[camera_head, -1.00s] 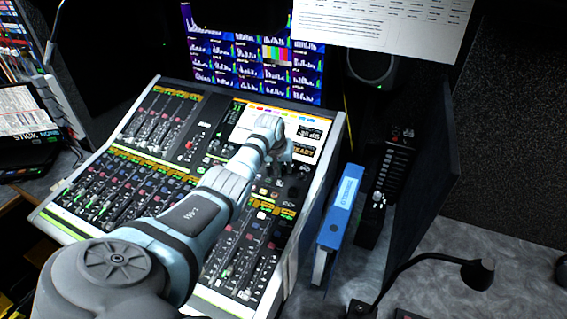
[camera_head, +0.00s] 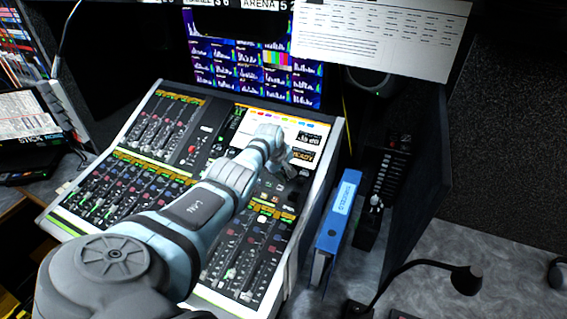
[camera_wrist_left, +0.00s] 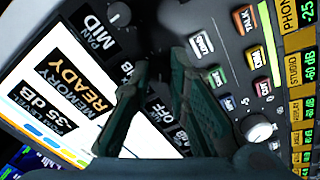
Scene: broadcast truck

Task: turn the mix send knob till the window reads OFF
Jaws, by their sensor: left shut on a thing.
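My left gripper (camera_head: 284,172) reaches over the right part of the mixing console (camera_head: 342,132), below its bright screen (camera_head: 250,124). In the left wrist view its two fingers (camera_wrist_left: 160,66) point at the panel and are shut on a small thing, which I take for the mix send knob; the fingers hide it. A small dark window (camera_wrist_left: 158,110) beside the fingers reads OFF. Its label is partly covered, so I cannot read it whole. My right gripper is not in view.
A pan knob (camera_wrist_left: 119,13), a pale knob (camera_wrist_left: 258,129) and several coloured buttons (camera_wrist_left: 243,18) sit near the fingers. A blue binder (camera_head: 338,220) stands right of the console.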

